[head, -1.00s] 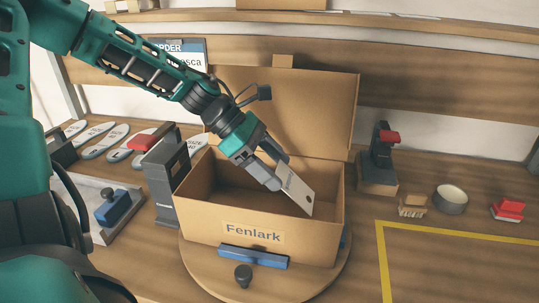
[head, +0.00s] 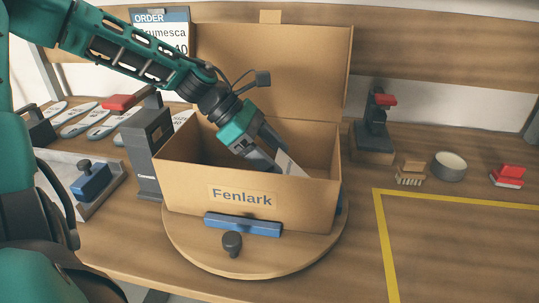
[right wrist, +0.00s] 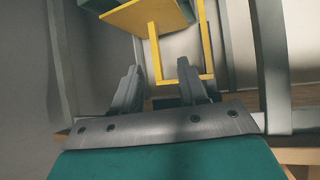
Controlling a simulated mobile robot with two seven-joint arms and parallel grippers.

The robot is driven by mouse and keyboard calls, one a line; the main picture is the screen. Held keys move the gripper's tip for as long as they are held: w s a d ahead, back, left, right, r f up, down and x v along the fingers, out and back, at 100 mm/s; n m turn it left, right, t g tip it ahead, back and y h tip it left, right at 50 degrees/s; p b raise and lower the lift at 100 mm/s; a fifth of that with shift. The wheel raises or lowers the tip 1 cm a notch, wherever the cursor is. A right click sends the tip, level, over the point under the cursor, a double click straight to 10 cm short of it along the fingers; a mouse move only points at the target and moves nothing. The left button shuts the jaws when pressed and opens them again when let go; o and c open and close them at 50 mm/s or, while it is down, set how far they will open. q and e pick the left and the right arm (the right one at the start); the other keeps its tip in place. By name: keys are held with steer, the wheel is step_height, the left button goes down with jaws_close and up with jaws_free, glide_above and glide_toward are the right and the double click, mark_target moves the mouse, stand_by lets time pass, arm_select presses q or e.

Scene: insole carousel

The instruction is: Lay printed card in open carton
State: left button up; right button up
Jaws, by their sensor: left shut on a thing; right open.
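The open carton (head: 300,200), labelled Fenlark, stands on a round wooden turntable (head: 190,250) with its lid raised at the back. My left gripper (head: 272,165) reaches down inside the carton and is shut on the printed card (head: 288,162). The card is pale and tilted; its lower part is hidden behind the carton's front wall, so I cannot tell whether it touches the floor. My right gripper (right wrist: 160,85) is open and empty in the right wrist view, away from the carton.
A blue bar (head: 243,225) and a dark knob (head: 232,242) sit at the turntable's front. A grey upright holder (head: 148,150) stands close left of the carton. A stamp press (head: 374,135), brush (head: 410,173) and round tin (head: 449,166) are right. The yellow-outlined area (head: 385,240) is clear.

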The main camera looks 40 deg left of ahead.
arm_select(q)
steer(key=shift+f, duration=0.3)
arm_select(e)
steer(key=shift+w+a+r, duration=0.25)
steer(key=shift+w+a, duration=0.05)
steer(key=shift+a, duration=0.05)
arm_select(q)
steer(key=o, duration=1.1)
arm_select(e)
steer(key=shift+d, duration=0.1)
